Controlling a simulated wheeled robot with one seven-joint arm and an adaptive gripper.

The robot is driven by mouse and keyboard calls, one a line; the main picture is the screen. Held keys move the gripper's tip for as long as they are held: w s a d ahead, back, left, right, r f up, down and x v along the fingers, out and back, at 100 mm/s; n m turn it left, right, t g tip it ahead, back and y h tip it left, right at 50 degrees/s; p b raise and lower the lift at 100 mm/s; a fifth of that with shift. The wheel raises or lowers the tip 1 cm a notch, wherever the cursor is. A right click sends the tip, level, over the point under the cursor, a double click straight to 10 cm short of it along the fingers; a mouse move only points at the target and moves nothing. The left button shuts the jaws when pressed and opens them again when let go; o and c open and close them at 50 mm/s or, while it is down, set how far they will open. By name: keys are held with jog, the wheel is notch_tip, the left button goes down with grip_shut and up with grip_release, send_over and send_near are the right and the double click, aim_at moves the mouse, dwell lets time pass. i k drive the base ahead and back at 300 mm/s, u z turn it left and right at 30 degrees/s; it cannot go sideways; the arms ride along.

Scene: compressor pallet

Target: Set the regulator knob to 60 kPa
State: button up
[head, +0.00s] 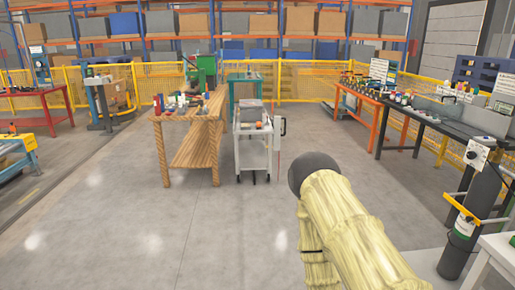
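A white box with a dark round dial or knob (472,155) stands at the right, just above a dark gas cylinder (468,225). It may be the regulator, but it is too small to read any pressure marking or knob setting. My arm, in a pale yellow sleeve, reaches in from the bottom right and ends in a dark rounded part left of the cylinder. No gripper fingers show, so I cannot tell where my gripper is relative to the knob.
A wooden workbench (189,117) and a grey cart (252,150) stand mid-floor. A dark bench (435,120) and an orange-framed table (365,97) line the right. A white table (497,250) is at the lower right. The grey floor at left and centre is clear.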

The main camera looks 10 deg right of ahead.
aim_at(471, 154)
jog(key=u, duration=0.05)
jog(key=i, duration=3.35)
jog(key=z, duration=0.8)
jog(key=i, duration=1.25)
jog(key=z, duration=1.95)
jog(key=i, duration=1)
jog(key=z, duration=0.65)
